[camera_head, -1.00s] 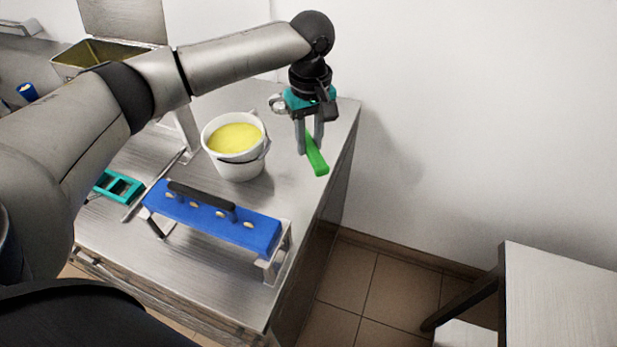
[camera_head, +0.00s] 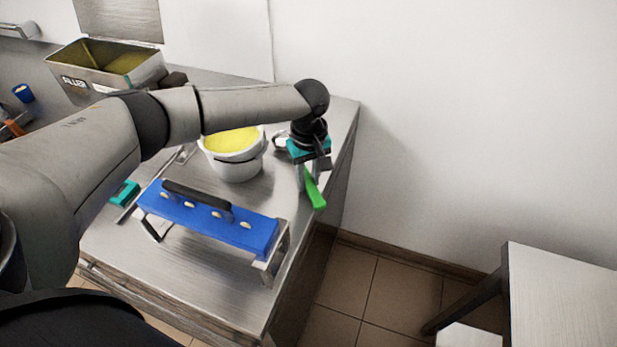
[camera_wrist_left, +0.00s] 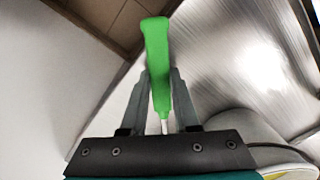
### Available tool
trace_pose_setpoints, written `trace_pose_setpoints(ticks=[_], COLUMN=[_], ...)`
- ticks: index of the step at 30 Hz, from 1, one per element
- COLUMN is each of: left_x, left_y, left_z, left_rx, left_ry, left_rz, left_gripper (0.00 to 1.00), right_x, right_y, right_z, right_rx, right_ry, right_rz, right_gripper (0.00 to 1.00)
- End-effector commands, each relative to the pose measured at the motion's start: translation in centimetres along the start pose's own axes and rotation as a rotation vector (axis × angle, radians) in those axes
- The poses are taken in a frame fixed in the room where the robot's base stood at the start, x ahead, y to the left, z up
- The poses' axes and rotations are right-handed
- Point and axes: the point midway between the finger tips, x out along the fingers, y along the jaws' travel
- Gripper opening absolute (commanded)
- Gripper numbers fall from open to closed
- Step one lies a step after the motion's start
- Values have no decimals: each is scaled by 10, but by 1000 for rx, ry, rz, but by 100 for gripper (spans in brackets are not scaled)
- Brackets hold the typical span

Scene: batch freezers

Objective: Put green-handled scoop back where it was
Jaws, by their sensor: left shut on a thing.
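The green-handled scoop (camera_head: 315,192) is in my left gripper (camera_head: 306,184), at the right edge of the steel counter (camera_head: 190,272). In the left wrist view its green handle (camera_wrist_left: 157,58) stands between the two fingers, and my left gripper (camera_wrist_left: 164,90) is shut on it. A bit of thin pale shaft shows below the handle; the scoop's bowl is hidden. I cannot tell whether the scoop touches the counter. My right gripper is not in view.
A white bucket (camera_head: 238,166) of yellow mix stands just left of my left gripper. A blue rack with a black handle (camera_head: 210,219) stands in front. A steel container (camera_head: 78,90) is at the back left. The wall is close behind; the floor lies right of the counter.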

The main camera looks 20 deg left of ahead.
Motion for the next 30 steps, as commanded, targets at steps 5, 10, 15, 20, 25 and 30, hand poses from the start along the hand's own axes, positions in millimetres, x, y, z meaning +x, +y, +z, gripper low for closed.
trace_pose_setpoints(ticks=[5,10,15,20,25,30], left_x=[2,2,2,2,-14,-50], left_y=[0,0,0,0,1,1], left_z=[0,0,0,0,0,-1], left_rx=[0,0,0,0,0,0], left_ry=[0,0,0,0,0,1], left_rz=[0,0,0,1,3,4], left_gripper=[31,50,59,59,59,59], right_x=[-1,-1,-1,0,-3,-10], right_y=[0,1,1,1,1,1], right_z=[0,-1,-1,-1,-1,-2], right_rx=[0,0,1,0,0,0], right_ry=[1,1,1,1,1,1], right_rz=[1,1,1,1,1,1], right_gripper=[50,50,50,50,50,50])
